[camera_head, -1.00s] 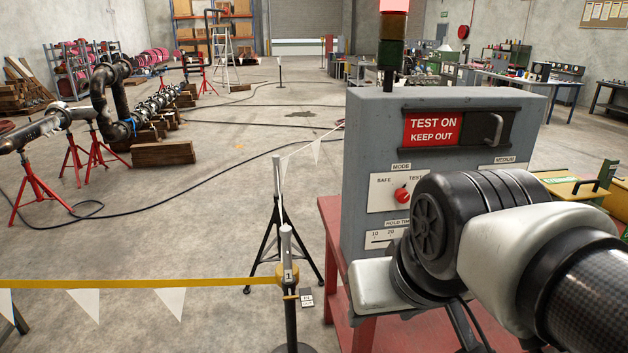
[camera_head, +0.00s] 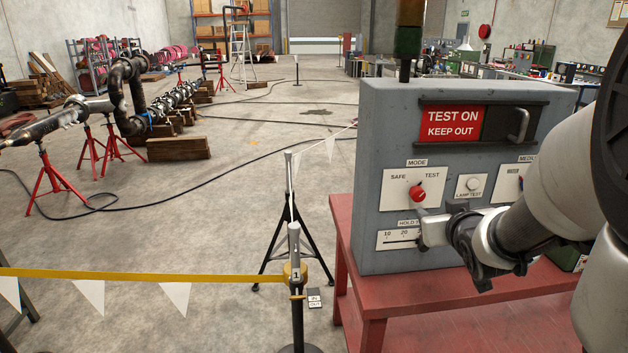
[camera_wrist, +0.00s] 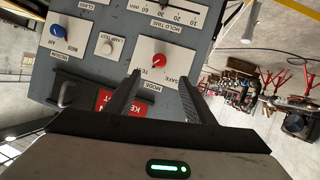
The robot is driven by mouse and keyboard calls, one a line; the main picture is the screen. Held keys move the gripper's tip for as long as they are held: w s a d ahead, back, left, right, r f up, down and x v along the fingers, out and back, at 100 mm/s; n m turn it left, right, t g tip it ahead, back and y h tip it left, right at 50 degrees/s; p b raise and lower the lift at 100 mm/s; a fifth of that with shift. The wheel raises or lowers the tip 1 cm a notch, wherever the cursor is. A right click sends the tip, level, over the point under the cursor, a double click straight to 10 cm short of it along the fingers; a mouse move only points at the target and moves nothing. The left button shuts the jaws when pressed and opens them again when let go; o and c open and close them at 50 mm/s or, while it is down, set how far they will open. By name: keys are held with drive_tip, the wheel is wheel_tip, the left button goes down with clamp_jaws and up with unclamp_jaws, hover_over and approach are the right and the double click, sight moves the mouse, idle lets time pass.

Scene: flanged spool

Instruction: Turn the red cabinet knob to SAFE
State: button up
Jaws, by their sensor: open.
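The red knob (camera_head: 417,194) sits on the white MODE plate (camera_head: 400,183) of the grey cabinet, with SAFE at its left and TEST at its right. In the wrist view the plate is turned over; the knob (camera_wrist: 158,60) shows a pale mark that seems to point to the TEST side. My gripper (camera_head: 438,212) is in front of the cabinet, low and to the right of the knob. In the wrist view my gripper (camera_wrist: 160,86) is open, its two fingers spread, with the knob beyond and between their tips. The fingers appear apart from the knob.
The LAMP TEST button (camera_head: 474,184) is right of the knob; a blue knob (camera_wrist: 57,32) shows in the wrist view. The HOLD TIME slider (camera_head: 398,240) is below. The cabinet (camera_head: 367,120) stands on a red table (camera_head: 345,270). A yellow tape barrier (camera_head: 150,274) runs left.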

drive_tip(key=d+f+n+t+y+b, duration=0.1)
drive_tip(key=d+f+t+y, duration=0.15)
drive_tip(key=d+f, duration=0.2)
drive_tip(key=t+p, duration=0.2)
approach(419, 196)
drive_tip(key=shift+y, duration=0.35)
drive_tip(key=w, duration=0.9)
drive_tip(key=shift+w+d+r, duration=0.1)
drive_tip(key=c, duration=1.1)
drive_tip(key=shift+o, duration=0.2)
